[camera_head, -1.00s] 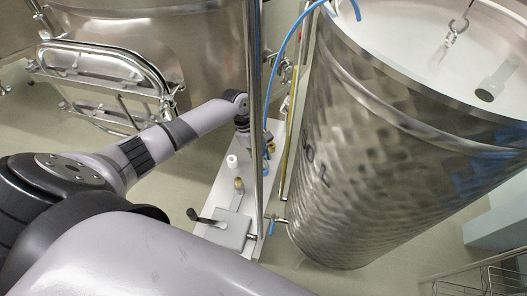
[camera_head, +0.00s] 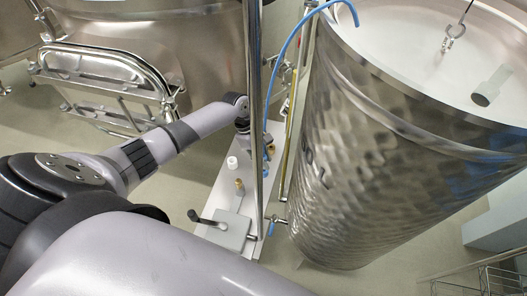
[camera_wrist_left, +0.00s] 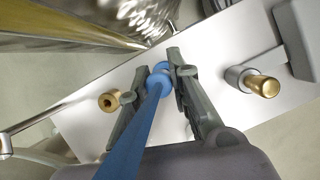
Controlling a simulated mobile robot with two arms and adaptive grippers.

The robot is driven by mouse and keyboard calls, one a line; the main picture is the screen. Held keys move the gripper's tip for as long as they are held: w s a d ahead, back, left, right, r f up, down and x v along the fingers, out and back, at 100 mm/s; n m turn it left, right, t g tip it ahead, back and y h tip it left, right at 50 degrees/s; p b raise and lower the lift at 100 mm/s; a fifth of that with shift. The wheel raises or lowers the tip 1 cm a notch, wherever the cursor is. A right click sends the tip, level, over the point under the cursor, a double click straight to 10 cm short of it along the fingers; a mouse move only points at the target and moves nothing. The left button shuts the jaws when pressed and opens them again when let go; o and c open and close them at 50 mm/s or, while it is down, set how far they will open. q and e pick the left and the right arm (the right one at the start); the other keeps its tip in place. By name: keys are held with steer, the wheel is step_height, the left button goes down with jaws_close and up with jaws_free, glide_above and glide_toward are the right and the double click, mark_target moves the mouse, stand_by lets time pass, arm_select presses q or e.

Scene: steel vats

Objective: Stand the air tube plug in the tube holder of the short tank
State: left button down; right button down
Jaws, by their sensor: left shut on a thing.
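My left gripper (camera_wrist_left: 157,67) is shut on the blue air tube plug (camera_wrist_left: 159,80) in the left wrist view, with the plug between its fingertips and the blue tube running toward the camera. The plug is above or at a white plate (camera_wrist_left: 225,45); I cannot tell if it touches. In the head view the gripper (camera_head: 243,128) is partly hidden by a vertical pole. The blue tube (camera_head: 285,45) arches over the steel tank's (camera_head: 370,150) rim. I cannot tell which fitting is the tube holder. My right gripper is not in view.
A brass ring fitting (camera_wrist_left: 110,101) and a grey fitting with a brass end (camera_wrist_left: 258,83) stand near the plug. A vertical pole (camera_head: 254,90) crosses in front of the plate. A second steel vat (camera_head: 130,45) with a hatch stands at the back left.

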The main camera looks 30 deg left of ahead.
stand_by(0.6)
arm_select(q)
steer(key=shift+p, duration=0.5)
stand_by(0.4)
steer(key=shift+p, duration=0.45)
steer(key=shift+f+b, duration=0.75)
steer(key=shift+f, duration=0.9)
steer(key=c, duration=1.4)
jaws_free()
